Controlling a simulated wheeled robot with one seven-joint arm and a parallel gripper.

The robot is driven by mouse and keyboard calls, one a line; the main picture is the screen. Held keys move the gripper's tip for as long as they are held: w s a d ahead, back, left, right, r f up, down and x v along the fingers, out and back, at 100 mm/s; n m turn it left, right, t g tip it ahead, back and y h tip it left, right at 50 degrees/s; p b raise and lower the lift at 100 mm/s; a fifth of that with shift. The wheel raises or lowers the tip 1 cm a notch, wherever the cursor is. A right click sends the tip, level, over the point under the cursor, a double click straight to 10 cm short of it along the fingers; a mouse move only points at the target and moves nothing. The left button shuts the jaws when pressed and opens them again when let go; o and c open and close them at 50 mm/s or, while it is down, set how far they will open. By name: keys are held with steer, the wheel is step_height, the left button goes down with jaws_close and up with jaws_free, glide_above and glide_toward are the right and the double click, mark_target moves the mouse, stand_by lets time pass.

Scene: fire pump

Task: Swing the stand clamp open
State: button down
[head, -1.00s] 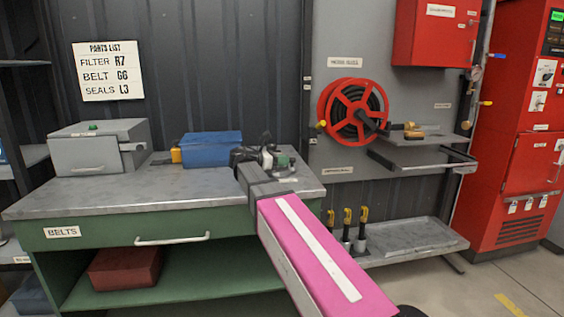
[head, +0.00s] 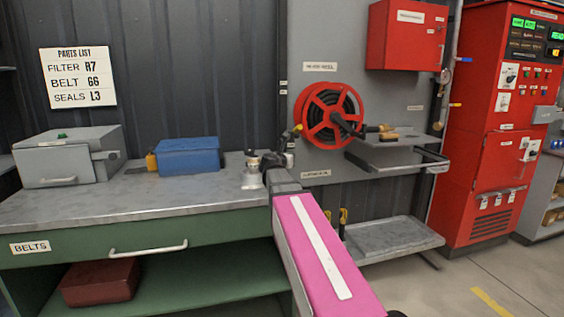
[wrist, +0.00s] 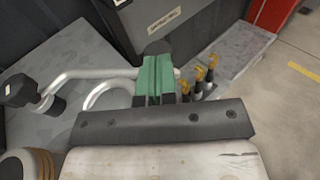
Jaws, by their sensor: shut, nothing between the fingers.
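The stand (head: 250,177) is a small metal piece with a brass-coloured top near the right end of the bench, just left of my gripper (head: 272,162). In the wrist view a pale curved metal bar, which looks like the stand clamp (wrist: 105,90), bends around to the left of my gripper (wrist: 155,62). A black knob (wrist: 20,90) sits at its far left. My green fingers are shut and empty, close to the bar's right end. I cannot tell whether they touch it or how far the clamp is open.
The grey bench top (head: 120,205) holds a grey box (head: 68,162) and a blue box (head: 188,157). A red hose reel (head: 333,115) and a shelf stand right of my arm. Yellow-topped fittings (wrist: 197,80) sit low beyond the bench edge.

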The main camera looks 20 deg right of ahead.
steer(key=shift+w+d+y, duration=0.3)
steer(key=shift+w+d, duration=0.65)
steer(key=shift+w, duration=0.2)
steer(key=shift+w+r, duration=0.1)
steer(key=shift+w, duration=0.15)
steer(key=v, duration=1)
steer(key=s+d+v, duration=0.1)
steer(key=v, duration=0.4)
steer(key=shift+d+f, duration=0.1)
steer(key=shift+f, duration=0.25)
